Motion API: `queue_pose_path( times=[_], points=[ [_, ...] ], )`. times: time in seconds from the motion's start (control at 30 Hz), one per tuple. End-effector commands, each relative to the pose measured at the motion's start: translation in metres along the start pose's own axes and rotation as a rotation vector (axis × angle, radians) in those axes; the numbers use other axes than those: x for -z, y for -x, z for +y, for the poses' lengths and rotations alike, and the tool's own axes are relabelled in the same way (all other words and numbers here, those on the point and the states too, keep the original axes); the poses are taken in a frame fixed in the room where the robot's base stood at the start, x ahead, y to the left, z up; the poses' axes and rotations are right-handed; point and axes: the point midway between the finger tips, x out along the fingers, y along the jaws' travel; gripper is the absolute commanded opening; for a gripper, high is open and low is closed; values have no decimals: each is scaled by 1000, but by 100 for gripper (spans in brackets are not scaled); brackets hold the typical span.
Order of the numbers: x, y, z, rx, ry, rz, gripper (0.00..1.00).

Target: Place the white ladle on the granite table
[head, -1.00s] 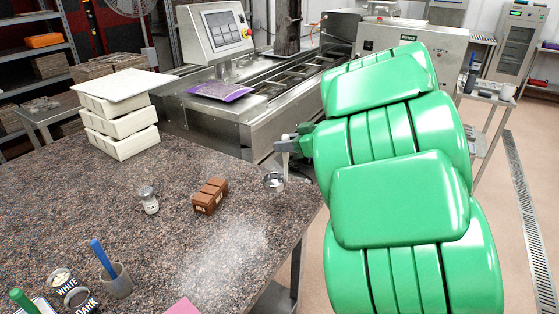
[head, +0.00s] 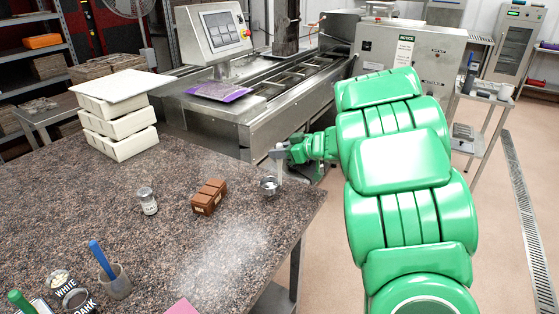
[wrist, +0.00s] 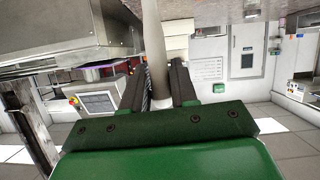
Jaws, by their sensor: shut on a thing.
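My gripper (head: 279,153) is at the right edge of the granite table (head: 165,205) in the head view, with my green arm reaching in from the right. It is shut on the white ladle (head: 280,167), whose pale handle hangs down to a metal bowl (head: 269,186). The bowl shows against the table's right edge; I cannot tell whether it touches the top. In the wrist view the ladle's handle (wrist: 155,50) stands between the two dark fingers of the gripper (wrist: 159,85); its bowl is out of sight there.
A brown block (head: 209,197) and a small jar (head: 147,201) stand left of the ladle. White stacked moulds (head: 118,115) are at the back left. A cup with a blue-handled tool (head: 115,281) and round tins stand at the front left. The table's right front is clear.

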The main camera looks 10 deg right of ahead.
Motion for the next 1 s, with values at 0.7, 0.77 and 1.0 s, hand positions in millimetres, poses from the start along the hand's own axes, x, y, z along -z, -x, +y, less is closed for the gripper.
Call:
queue_pose_path(
  times=[0.7, 0.77, 1.0],
  points=[
    [-33, -17, 2, -2, 1, -1, 0],
    [-34, -18, 2, -1, 0, -1, 0],
    [-34, -17, 2, -1, 0, -1, 53]
  ],
)
